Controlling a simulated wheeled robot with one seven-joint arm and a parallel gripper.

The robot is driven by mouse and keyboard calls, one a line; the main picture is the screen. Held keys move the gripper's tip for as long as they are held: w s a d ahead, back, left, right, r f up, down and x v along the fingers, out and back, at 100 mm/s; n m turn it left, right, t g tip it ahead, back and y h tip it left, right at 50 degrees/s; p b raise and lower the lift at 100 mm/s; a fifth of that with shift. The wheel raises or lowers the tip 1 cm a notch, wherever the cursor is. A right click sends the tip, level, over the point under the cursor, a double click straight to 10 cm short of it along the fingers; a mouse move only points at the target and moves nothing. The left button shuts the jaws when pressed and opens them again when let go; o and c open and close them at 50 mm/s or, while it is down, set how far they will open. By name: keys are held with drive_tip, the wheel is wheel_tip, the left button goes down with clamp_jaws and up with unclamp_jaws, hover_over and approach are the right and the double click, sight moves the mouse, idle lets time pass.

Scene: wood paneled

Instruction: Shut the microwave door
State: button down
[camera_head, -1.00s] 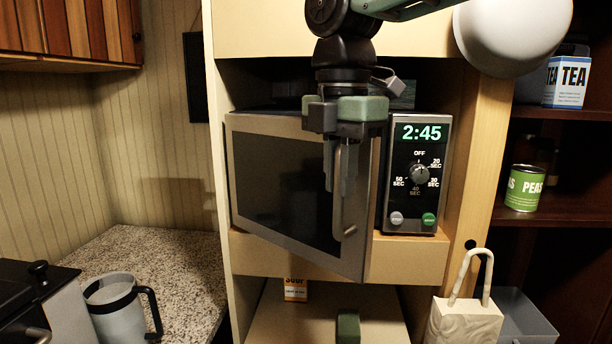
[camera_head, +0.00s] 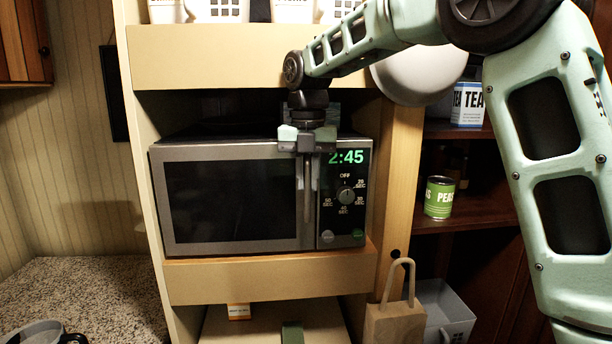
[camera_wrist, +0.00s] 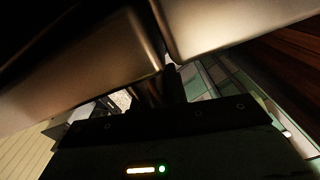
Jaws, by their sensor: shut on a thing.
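The microwave (camera_head: 240,195) sits in a cream cabinet niche. Its door (camera_head: 235,200) has a dark window and looks flush, or nearly flush, with the control panel (camera_head: 345,200), which reads 2:45. The vertical door handle (camera_head: 308,205) is at the door's right edge. My gripper (camera_head: 307,165) points down at the top of the handle, its fingers shut on it. In the wrist view, blurred metal surfaces (camera_wrist: 90,70) fill the upper part, and the grip itself is too dark to make out.
A tea box (camera_head: 467,104) and a green peas can (camera_head: 439,197) stand on the right shelves. A paper bag (camera_head: 394,318) and a grey bin (camera_head: 446,310) are at lower right. A granite counter (camera_head: 85,295) is at left. A white rounded lamp-like object (camera_head: 418,75) hangs upper right.

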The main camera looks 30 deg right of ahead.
drive_tip(key=c, duration=1.4)
unclamp_jaws()
drive_tip(key=shift+s, duration=0.1)
